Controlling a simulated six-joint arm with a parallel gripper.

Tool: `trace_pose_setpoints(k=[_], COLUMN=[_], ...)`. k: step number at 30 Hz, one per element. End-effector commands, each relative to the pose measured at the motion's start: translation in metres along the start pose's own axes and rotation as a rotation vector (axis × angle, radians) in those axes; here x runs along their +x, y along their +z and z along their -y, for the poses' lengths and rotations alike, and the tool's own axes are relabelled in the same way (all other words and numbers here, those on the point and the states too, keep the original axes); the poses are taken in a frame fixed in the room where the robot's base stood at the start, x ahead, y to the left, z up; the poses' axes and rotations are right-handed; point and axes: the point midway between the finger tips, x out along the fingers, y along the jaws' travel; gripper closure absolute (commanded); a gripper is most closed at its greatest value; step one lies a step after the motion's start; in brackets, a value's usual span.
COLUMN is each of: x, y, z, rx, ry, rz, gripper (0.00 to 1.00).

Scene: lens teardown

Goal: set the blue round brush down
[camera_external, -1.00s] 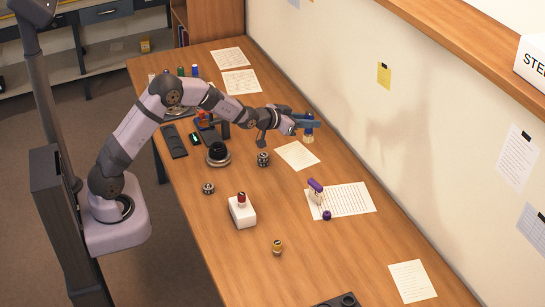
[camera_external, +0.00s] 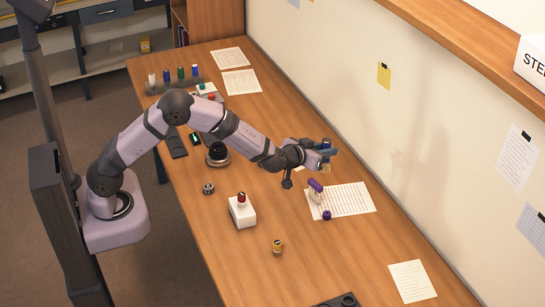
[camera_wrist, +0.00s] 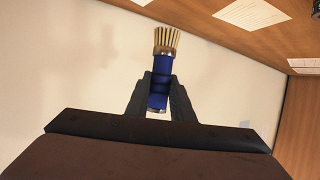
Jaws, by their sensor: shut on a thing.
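The blue round brush (camera_wrist: 160,68) is in my gripper (camera_wrist: 159,88) in the wrist view. It has a blue handle, a metal band and pale bristles pointing away from the palm. My gripper is shut on the blue handle. In the external view my gripper (camera_external: 322,150) is above the far side of the table, near the wall. The brush (camera_external: 326,143) is partly hidden there by the fingers, with its pale bristles just below them. I cannot tell the exact gap between the bristles and the table.
A purple-topped item (camera_external: 316,186) stands on a paper (camera_external: 350,199) close to my gripper, with a small purple piece (camera_external: 326,215) beside it. A white block with a red top (camera_external: 242,211) and a small yellow-brown item (camera_external: 277,246) stand nearer. Bare wood lies between them.

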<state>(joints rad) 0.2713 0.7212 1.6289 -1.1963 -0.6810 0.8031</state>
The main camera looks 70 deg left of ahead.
Motion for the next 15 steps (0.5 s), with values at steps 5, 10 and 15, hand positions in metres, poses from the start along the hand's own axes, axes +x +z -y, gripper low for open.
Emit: trace_pose_setpoints(k=[5, 10, 15], x=[0.0, -0.007, -0.008], y=[0.014, 0.018, 0.015], z=[0.064, 0.103, 0.105], rx=[-0.089, -0.13, -0.116], ry=[-0.219, -0.314, -0.279], rz=[0.002, 0.001, 0.001], gripper=[1.0, 1.0, 1.0])
